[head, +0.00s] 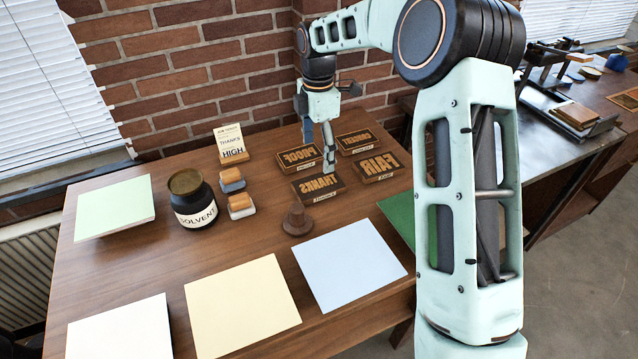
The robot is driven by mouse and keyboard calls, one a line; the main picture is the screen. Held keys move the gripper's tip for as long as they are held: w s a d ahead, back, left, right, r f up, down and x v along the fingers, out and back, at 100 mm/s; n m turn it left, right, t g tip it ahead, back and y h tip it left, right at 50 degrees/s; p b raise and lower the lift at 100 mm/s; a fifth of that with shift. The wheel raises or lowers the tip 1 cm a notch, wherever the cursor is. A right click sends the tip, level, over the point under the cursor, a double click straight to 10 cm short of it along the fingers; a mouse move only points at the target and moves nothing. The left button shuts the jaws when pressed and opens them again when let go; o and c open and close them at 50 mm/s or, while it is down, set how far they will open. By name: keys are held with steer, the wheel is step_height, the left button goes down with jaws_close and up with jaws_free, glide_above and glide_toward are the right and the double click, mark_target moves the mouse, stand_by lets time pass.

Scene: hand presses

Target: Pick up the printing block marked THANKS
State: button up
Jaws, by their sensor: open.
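The THANKS printing block (318,188) lies flat on the wooden table, its raised letters mirrored and a small label on its front edge. My gripper (328,160) points down just above the back right part of this block. It is open and empty. The gap between its fingertips and the block is too small to judge. Three other blocks lie close by: PROOF (299,157) behind to the left, one with small, hard-to-read mirrored letters (360,141) behind to the right, and FAIR (377,166) to the right.
A solvent jar (196,200), two small brush-like blocks (241,206) and a sign (231,145) stand left. Blue (349,264), yellow (240,305) and other paper stacks fill the front. A brick wall rises behind.

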mark_target(318, 183)
steer(key=f, duration=0.9)
steer(key=shift+s+f+p, duration=0.25)
steer(key=shift+f+p, duration=0.1)
steer(key=c, duration=1.5)
